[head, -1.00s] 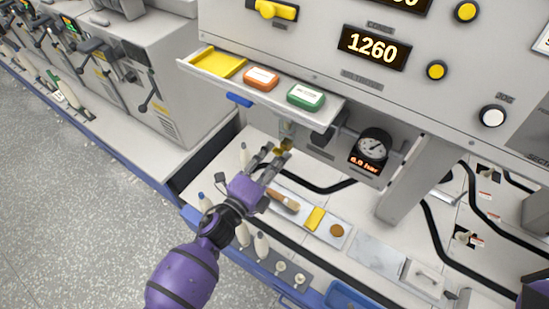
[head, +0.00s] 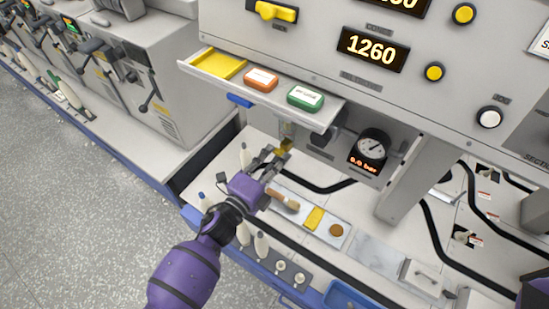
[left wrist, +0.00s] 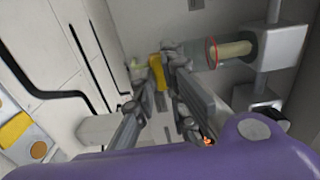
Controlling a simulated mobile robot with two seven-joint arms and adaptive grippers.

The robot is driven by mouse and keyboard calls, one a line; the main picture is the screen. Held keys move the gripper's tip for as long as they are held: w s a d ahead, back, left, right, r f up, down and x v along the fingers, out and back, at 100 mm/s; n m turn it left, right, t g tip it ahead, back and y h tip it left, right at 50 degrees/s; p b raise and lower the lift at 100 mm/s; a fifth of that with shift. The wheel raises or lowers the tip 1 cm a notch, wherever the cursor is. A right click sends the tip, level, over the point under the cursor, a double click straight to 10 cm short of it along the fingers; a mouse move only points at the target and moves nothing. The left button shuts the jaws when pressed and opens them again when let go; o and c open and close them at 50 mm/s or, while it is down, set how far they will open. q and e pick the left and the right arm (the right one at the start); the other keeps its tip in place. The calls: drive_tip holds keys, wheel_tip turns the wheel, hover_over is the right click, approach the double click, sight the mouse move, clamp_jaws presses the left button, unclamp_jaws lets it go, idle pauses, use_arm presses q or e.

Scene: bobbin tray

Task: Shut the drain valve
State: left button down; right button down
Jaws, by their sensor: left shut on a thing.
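The drain valve's yellow handle (head: 285,146) is under the machine housing, below the open drawer. My left gripper (head: 280,155) reaches in from the front and is shut on this handle. In the left wrist view the yellow handle (left wrist: 157,72) stands between the fingertips of my left gripper (left wrist: 159,75). The fingers hide part of the handle and most of the valve body, so its exact turn is hard to tell. My right gripper is out of view; only a purple part of mine shows at the lower right edge.
The open drawer (head: 230,91) holds orange and green boxes above my arm. A pressure gauge (head: 372,148) reads about 0.0 bar to the right. A brush (head: 285,200) and white bobbins (head: 261,245) are near the forearm. A black hose (head: 315,189) runs behind the gripper.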

use_arm(q)
drive_tip(key=c, duration=1.8)
unclamp_jaws()
drive_tip(key=shift+s+a, duration=0.1)
drive_tip(key=v, duration=1.1)
drive_tip(key=shift+s+a, duration=0.2)
drive_tip(key=shift+s, duration=0.15)
